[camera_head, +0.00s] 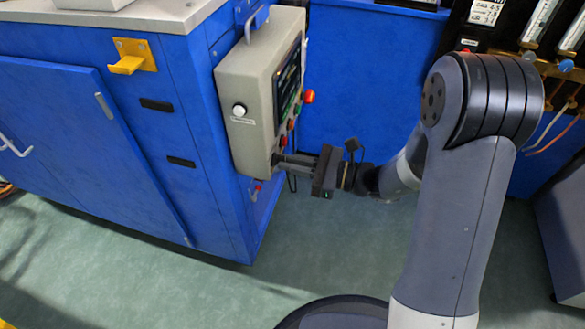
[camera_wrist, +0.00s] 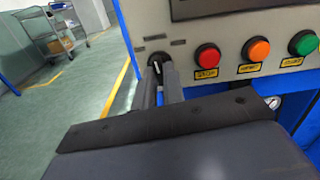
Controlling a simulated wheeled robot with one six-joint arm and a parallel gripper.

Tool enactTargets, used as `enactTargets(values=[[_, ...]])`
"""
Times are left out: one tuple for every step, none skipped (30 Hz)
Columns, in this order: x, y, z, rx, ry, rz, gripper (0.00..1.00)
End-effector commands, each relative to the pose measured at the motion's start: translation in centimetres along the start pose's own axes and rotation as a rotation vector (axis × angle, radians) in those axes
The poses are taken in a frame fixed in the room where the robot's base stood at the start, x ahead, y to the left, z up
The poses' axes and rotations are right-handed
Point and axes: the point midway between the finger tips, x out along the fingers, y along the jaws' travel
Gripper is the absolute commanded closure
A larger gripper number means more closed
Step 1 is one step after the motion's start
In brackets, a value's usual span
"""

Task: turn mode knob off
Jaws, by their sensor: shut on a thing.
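The mode knob (camera_wrist: 157,62) is a small black knob with a white mark, at the lower left of the grey control panel (camera_wrist: 225,40) in the wrist view. My gripper (camera_wrist: 160,78) is shut on the knob, one finger on each side of it. In the head view my gripper (camera_head: 278,159) reaches the lower edge of the control box (camera_head: 245,105) from the right. The knob itself is hidden there by the fingers.
Red (camera_wrist: 207,56), orange (camera_wrist: 255,49) and green (camera_wrist: 303,42) buttons sit in a row right of the knob. A red-orange knob (camera_head: 309,96) sticks out from the panel. The blue cabinet (camera_head: 120,140) stands behind the box. Green floor (camera_head: 190,290) is open in front.

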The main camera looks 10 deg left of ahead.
Motion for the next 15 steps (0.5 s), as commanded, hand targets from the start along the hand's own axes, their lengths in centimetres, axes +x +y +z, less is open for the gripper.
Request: enactTargets(values=[[-0.02, 0.08, -0.49, -0.044, 0.002, 0.0, 1.0], [-0.02, 0.07, -0.48, -0.074, 0.001, 0.0, 1.0], [-0.02, 0.07, -0.49, -0.111, 0.001, 0.0, 1.0], [-0.02, 0.07, -0.51, -0.139, 0.001, 0.0, 1.0], [-0.02, 0.06, -0.51, -0.168, 0.001, 0.0, 1.0], [-0.02, 0.06, -0.5, -0.207, 0.001, 0.0, 1.0], [-0.02, 0.06, -0.51, -0.233, 0.001, 0.0, 1.0], [-0.02, 0.06, -0.52, -0.261, 0.001, 0.0, 1.0], [-0.03, 0.05, -0.5, -0.298, 0.001, 0.0, 1.0], [-0.02, 0.05, -0.49, -0.324, 0.001, 0.0, 1.0], [-0.03, 0.05, -0.5, -0.349, 0.001, 0.0, 1.0], [-0.03, 0.04, -0.49, -0.383, 0.001, 0.0, 1.0], [-0.03, 0.04, -0.47, -0.406, 0.001, 0.0, 1.0], [-0.03, 0.03, -0.46, -0.43, 0.001, 0.0, 1.0], [-0.03, 0.03, -0.47, -0.458, 0.001, 0.0, 1.0]])
